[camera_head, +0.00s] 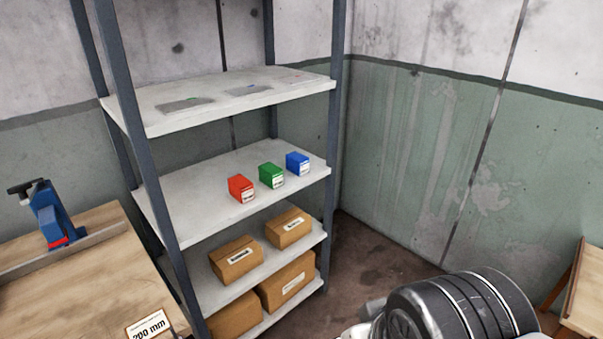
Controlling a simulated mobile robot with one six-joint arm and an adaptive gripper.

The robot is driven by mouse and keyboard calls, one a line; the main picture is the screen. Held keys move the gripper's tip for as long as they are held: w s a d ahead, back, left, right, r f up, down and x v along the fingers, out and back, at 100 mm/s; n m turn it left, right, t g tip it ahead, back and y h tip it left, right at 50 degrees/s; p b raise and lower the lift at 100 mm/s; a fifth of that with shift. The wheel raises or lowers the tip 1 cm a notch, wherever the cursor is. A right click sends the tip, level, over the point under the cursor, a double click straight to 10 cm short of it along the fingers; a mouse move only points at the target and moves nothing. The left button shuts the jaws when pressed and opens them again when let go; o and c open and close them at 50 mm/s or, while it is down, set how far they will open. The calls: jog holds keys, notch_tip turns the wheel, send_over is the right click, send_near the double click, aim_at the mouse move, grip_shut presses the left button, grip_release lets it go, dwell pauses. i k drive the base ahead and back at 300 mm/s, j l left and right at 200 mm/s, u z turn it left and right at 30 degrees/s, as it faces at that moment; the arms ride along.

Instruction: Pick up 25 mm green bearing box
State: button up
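The green box (271,175) stands on the middle shelf (190,180) of a grey metal rack, between a red box (241,188) on its left and a blue box (297,163) on its right. The three boxes are small, stand apart with narrow gaps, and each has a white label too small to read. A dark grey part of my arm (450,305) shows at the lower right, well away from the rack. My gripper's fingers are not visible.
Dark rack posts (336,130) stand at the corners. The top shelf (150,122) holds flat items. Cardboard boxes (235,260) fill lower shelves. The floor (375,250) right of the rack is clear.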

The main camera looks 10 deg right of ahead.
aim_at(270, 175)
jog(key=i+l+u, duration=0.4)
jog(key=i+l, duration=0.5)
jog(key=i, duration=0.15)
